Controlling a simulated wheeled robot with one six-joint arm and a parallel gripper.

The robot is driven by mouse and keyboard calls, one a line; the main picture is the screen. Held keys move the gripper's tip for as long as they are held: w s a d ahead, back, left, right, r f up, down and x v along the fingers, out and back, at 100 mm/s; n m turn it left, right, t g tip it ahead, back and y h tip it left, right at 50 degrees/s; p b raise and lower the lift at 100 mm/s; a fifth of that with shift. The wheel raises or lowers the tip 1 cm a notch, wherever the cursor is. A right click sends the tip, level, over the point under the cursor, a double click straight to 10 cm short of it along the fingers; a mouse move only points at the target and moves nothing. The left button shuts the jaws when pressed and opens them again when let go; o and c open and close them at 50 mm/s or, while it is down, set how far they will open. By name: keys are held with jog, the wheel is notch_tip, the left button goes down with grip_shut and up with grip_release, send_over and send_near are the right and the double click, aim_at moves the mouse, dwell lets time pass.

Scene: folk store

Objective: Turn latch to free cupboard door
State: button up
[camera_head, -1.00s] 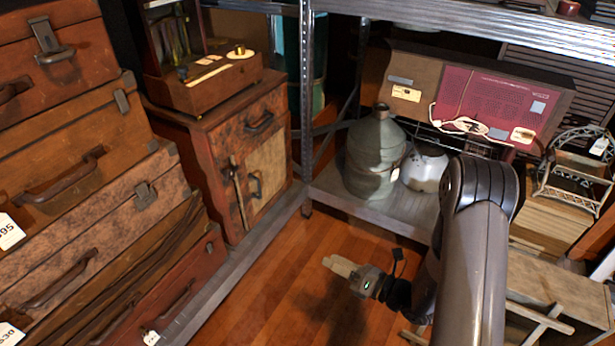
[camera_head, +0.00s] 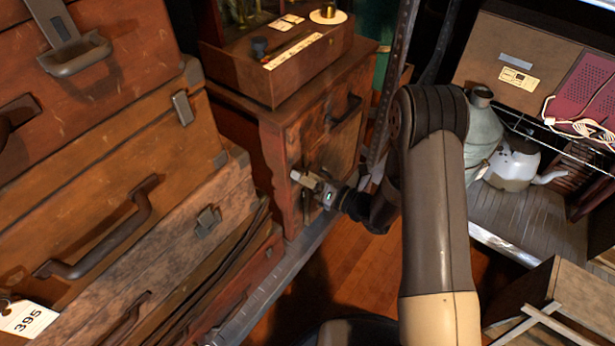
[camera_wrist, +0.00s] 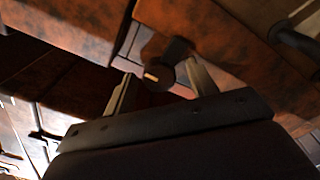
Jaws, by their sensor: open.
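The small wooden cupboard (camera_head: 285,160) stands behind the stack of cases, and its paler door (camera_head: 338,150) shows partly behind my gripper. My gripper (camera_head: 298,177) is at the left edge of the door, close to the cupboard front. In the wrist view my gripper (camera_wrist: 161,70) is open, with one finger on each side of a dark latch (camera_wrist: 157,76). The latch has a rounded end and a short arm running up and right. I cannot tell whether the fingers touch it. A dark door handle (camera_wrist: 293,40) shows at upper right. My gripper hides most of the latch in the head view.
Stacked brown cases (camera_head: 110,190) stand close on the left. A metal shelf post (camera_head: 392,85) rises to the right of the cupboard. A white kettle (camera_head: 512,165) and a grey-green jug (camera_head: 482,135) stand on the right shelf. A wooden box (camera_head: 278,82) sits on the cupboard.

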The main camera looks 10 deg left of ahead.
jog(key=c, duration=1)
jog(key=shift+f+n+b, duration=0.1)
jog(key=shift+n+b, duration=0.3)
jog(key=shift+b, duration=0.05)
jog(key=n+b, duration=1.6)
jog(key=b, duration=0.3)
jog(key=shift+h, duration=0.4)
jog(key=shift+o, duration=0.2)
jog(key=shift+n+t+b, duration=0.3)
jog(key=shift+n+b, duration=0.1)
